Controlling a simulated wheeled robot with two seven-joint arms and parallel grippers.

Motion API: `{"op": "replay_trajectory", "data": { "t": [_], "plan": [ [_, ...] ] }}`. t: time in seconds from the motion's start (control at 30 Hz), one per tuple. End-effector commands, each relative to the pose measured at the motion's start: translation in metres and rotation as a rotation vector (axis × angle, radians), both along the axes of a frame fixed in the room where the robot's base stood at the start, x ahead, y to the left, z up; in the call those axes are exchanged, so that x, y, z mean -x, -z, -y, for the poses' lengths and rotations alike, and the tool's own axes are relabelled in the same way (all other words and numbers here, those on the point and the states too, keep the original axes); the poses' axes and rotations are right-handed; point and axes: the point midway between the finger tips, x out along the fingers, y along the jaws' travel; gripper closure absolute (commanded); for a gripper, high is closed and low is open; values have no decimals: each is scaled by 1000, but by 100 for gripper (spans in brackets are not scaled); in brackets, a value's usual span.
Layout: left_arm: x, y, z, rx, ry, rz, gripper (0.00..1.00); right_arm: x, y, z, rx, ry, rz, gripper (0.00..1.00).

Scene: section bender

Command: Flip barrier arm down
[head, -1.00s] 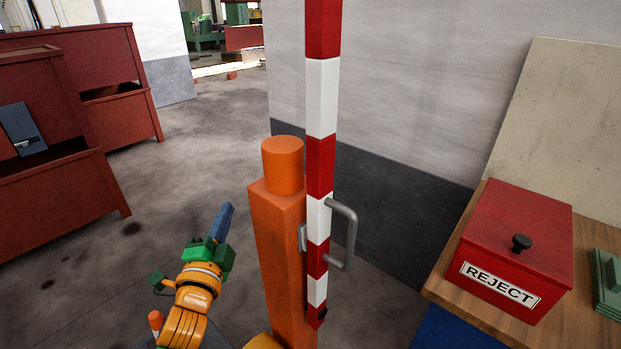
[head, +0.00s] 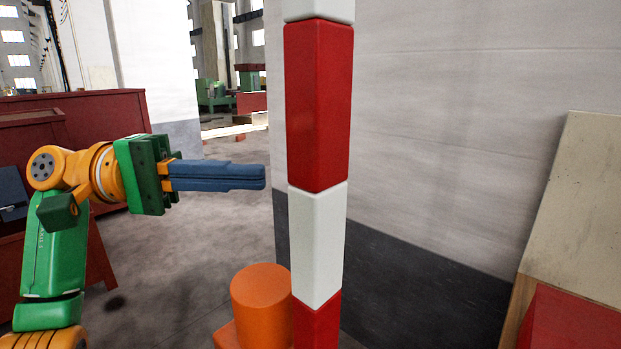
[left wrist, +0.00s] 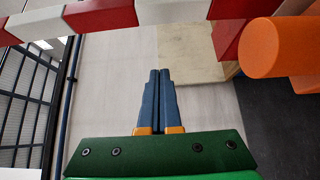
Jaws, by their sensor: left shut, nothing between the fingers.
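The red-and-white barrier arm (head: 318,110) stands upright in the head view; its top is out of frame. It also crosses the top of the left wrist view (left wrist: 170,12). The orange post (head: 262,300) stands beside it, low in the head view, and its rounded top shows in the left wrist view (left wrist: 275,47). The grey handle is out of view. My left gripper (head: 262,177) is shut and empty, pointing right, with its tips just left of the barrier arm in the picture. I cannot tell whether they touch. My right gripper is not in view.
A red box (head: 575,322) sits at the lower right, near a beige board (head: 585,210) by the wall. Dark red bins (head: 115,112) stand at the left behind my arm. The grey floor (head: 225,220) between the bins and the post is clear.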

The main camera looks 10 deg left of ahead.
Motion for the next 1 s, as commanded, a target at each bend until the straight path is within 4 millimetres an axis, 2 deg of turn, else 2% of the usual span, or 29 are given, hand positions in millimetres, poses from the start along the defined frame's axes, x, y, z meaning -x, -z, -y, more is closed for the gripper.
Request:
{"op": "replay_trajectory", "data": {
  "t": [0.13, 0.23, 0.63, 0.83, 1.0],
  "plan": [
    [0, 0, 3, 1, 1, -2, 100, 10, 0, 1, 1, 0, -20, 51],
    [0, -1, 14, 0, 4, -1, 100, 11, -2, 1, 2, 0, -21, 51],
    [-4, -5, 100, 3, 6, -3, 100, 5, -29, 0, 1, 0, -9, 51],
    [19, -3, 83, 6, 0, -2, 100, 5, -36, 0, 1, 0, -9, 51],
    [27, -1, 77, 4, 0, -3, 100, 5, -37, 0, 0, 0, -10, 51]
  ]
}}
